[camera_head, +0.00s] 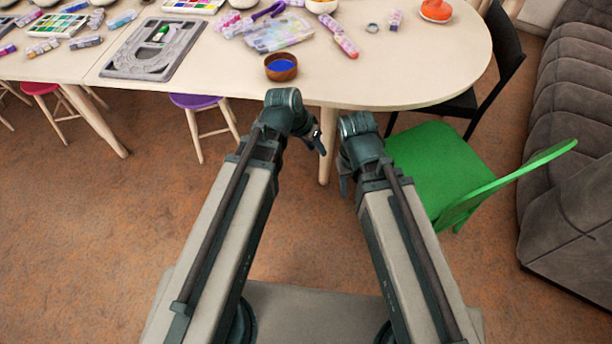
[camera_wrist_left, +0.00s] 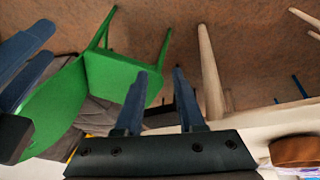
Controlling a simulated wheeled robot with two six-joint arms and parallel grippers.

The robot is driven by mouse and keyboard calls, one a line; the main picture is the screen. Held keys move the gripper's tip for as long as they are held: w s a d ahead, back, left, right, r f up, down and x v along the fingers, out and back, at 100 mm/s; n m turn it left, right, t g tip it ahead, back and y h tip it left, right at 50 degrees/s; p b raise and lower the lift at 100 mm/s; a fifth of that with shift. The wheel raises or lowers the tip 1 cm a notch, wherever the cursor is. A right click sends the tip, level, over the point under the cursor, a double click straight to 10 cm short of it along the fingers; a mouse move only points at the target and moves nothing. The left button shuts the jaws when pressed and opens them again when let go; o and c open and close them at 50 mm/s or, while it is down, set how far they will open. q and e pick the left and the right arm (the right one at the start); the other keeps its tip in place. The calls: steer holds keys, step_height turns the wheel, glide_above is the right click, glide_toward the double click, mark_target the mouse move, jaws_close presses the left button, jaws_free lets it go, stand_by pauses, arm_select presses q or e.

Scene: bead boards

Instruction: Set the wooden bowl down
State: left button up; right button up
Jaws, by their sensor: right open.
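The wooden bowl (camera_head: 282,78) stands upright on the cream table (camera_head: 400,84) near its front edge, with something blue inside. Part of a brown shape that looks like the bowl (camera_wrist_left: 297,152) shows at the right edge in the left wrist view. My left gripper (camera_head: 318,138) is off the table's front edge, below and right of the bowl, apart from it. In the left wrist view its two fingers (camera_wrist_left: 160,78) are apart with nothing between them. My right gripper (camera_head: 344,178) hangs lower, beside the green chair, open and empty as far as I can see.
A grey bead board (camera_head: 115,66) lies left of the bowl. A clear bead box (camera_head: 280,34) and a pink bead tube (camera_head: 345,45) lie behind it. A green chair (camera_head: 440,160) and purple stool (camera_head: 196,101) stand in front.

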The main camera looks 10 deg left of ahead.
arm_select(q)
steer(key=s+f+n+g+y, duration=0.1)
steer(key=s+n+g+y, duration=0.1)
steer(key=s, duration=0.8)
steer(key=a+g+y, duration=0.1)
steer(key=y, duration=0.1)
steer(key=shift+s+f+y, duration=0.2)
steer(key=shift+s+y, duration=0.2)
